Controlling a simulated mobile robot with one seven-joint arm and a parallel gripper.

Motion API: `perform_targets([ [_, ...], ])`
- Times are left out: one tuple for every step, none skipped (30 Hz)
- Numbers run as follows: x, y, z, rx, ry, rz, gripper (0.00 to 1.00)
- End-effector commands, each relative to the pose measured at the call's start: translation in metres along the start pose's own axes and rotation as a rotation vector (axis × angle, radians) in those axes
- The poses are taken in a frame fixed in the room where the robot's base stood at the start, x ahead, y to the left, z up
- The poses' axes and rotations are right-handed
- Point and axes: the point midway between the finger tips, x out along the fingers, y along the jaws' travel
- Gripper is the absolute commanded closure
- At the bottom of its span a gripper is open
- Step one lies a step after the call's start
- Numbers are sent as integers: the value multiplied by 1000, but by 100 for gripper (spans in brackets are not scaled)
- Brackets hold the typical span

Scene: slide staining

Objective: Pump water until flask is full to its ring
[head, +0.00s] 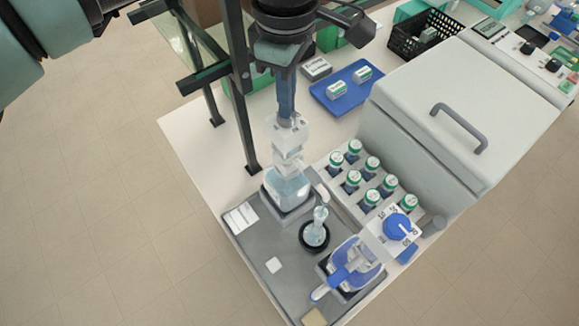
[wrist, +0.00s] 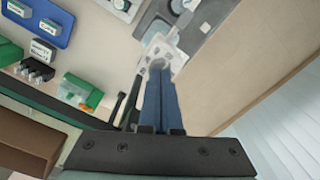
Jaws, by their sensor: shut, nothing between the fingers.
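My gripper (head: 286,110) is shut and empty, its blue fingers pointing down. Its tips are at the top of the white pump head (head: 289,133) on the clear water bottle (head: 287,186); I cannot tell whether they touch. The bottle stands upright on a grey block on the tray. In the wrist view the shut fingertips (wrist: 157,64) overlap the white pump head (wrist: 166,50). A small clear flask (head: 319,219) stands upright on a round black base (head: 314,238), in front of the bottle. Its water level and ring are too small to tell.
A grey tray (head: 266,243) holds these things and a blue and clear container (head: 353,267). Several green-capped bottles (head: 354,178) stand in a rack to the right, with a blue dial (head: 398,226) nearby. A large white box (head: 430,110) and a dark upright post (head: 240,80) flank the arm.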

Motion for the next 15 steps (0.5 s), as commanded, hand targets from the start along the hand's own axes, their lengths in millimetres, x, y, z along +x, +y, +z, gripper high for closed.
perform_targets([
  [5,-1,0,1,-1,-5,100],
  [6,-1,0,1,-1,-5,100],
  [8,-1,0,1,-2,-5,100],
  [9,-1,0,1,-2,-5,100],
  [10,-1,0,1,-2,-5,100],
  [12,-1,0,1,-2,-5,100],
  [13,-1,0,1,-2,-5,100],
  [14,-1,1,1,-2,-5,100],
  [15,-1,1,1,-2,-6,100],
  [16,-1,1,1,-2,-6,100],
  [17,-1,1,1,-2,-6,100],
  [19,-1,1,1,-2,-6,100],
  [20,-1,1,1,-2,-6,100],
  [21,-1,1,1,-2,-6,100],
  [22,-2,1,1,-2,-6,100],
])
